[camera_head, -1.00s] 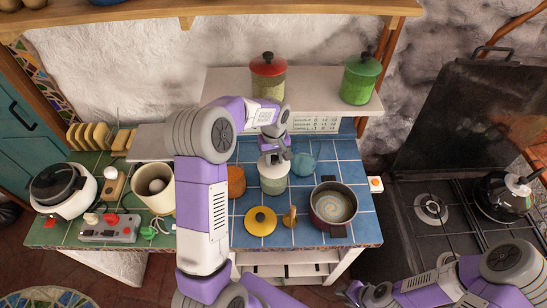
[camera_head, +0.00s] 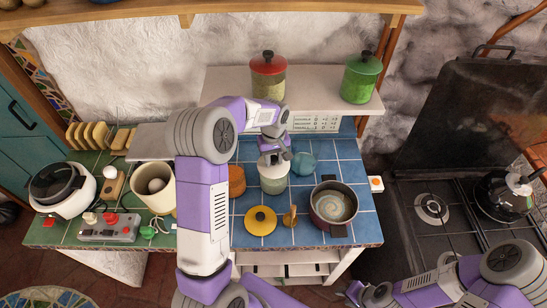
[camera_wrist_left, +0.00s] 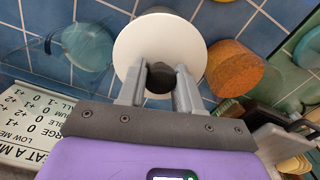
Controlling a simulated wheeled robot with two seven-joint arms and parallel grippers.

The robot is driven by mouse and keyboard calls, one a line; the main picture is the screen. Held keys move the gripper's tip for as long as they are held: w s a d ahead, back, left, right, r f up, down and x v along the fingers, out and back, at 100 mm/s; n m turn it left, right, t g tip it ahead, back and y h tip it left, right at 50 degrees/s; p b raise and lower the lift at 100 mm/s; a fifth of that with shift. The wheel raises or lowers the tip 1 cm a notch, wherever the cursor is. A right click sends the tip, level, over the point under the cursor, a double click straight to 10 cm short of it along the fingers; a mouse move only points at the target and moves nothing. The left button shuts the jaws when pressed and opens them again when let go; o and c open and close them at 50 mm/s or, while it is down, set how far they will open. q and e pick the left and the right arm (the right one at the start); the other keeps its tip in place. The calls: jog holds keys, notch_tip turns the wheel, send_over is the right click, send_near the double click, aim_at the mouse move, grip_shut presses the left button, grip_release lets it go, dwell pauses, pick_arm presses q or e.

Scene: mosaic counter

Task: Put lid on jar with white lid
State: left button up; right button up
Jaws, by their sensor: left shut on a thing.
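The jar (camera_head: 273,184) is pale green and stands upright on the blue-tiled counter. The white lid (camera_wrist_left: 135,45) is a round disc with a dark knob (camera_wrist_left: 160,80). My left gripper (camera_head: 277,153) is over the jar; in the left wrist view its fingers (camera_wrist_left: 160,85) are shut on the knob. The lid (camera_head: 266,166) is at the jar's mouth in the head view; I cannot tell whether it touches the rim. In the wrist view the lid hides the jar. My right gripper (camera_head: 352,292) is low at the right, far from the jar; its jaws are too small to read.
An orange pot (camera_head: 236,181) and a teal glass pot (camera_head: 303,164) flank the jar. A yellow lid (camera_head: 260,221) and a wooden piece (camera_head: 290,217) lie in front. A dark red saucepan (camera_head: 333,205) stands at right. Red (camera_head: 268,80) and green (camera_head: 360,80) canisters stand on the shelf behind.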

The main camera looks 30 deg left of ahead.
pick_arm(q)
jog(key=shift+f, duration=0.2)
dwell(0.5)
jog(key=o, duration=1.7)
jog(key=shift+c, duration=0.2)
jog(key=shift+r, duration=0.1)
jog(key=shift+r+p, duration=2.4)
jog(key=shift+r, duration=1.1)
jog(key=shift+f, duration=0.1)
